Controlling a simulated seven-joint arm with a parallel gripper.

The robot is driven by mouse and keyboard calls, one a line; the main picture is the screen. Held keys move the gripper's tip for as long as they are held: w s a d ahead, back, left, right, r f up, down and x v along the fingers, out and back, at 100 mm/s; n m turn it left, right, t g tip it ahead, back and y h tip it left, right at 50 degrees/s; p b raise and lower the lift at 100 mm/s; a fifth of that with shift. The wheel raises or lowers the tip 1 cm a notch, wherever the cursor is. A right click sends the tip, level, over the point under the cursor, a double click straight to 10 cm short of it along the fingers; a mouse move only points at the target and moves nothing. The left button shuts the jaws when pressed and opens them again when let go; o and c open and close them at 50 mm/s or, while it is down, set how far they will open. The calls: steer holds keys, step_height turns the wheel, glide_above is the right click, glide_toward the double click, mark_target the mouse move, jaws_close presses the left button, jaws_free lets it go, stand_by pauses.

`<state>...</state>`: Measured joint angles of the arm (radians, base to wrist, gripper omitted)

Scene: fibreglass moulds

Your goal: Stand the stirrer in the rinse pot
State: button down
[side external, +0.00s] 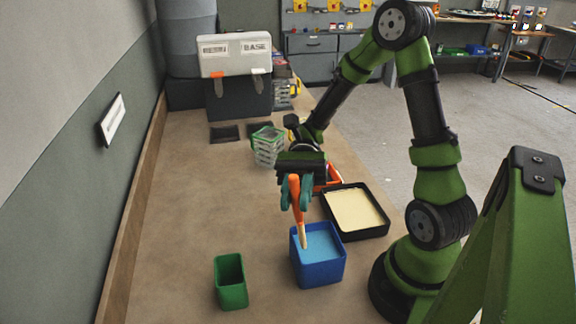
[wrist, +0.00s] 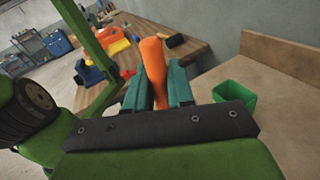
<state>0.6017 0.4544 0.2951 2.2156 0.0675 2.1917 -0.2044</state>
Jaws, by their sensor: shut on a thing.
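The stirrer (side external: 297,200) has an orange handle and a pale lower end. My gripper (side external: 299,192) is shut on its handle, with teal fingers on both sides. The stirrer hangs nearly upright, slightly tilted, its lower end over the opening of a blue pot (side external: 318,272) that holds light blue liquid. I cannot tell whether the tip is above the liquid or touching it. In the wrist view the orange handle (wrist: 153,68) stands between the fingers (wrist: 156,92), and the lower end is hidden. A smaller green pot (side external: 231,283) stands apart to the left; its inside looks dark.
A black tray (side external: 381,229) of cream material lies right of and behind the blue pot. A stack of clear green-rimmed containers (side external: 268,147) and a grey bin marked BASE (side external: 235,56) stand farther back. A wall runs along the left. The bench's left middle is clear.

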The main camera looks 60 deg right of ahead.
mark_target(300, 220)
steer(key=shift+s+d+f, duration=0.15)
steer(key=shift+f, duration=1.55)
steer(key=shift+s+d+f, duration=0.15)
steer(key=shift+f, duration=1.5)
steer(key=c, duration=0.9)
jaws_free()
steer(key=f+v, duration=0.1)
steer(key=v, duration=1.6)
steer(key=shift+r, duration=0.5)
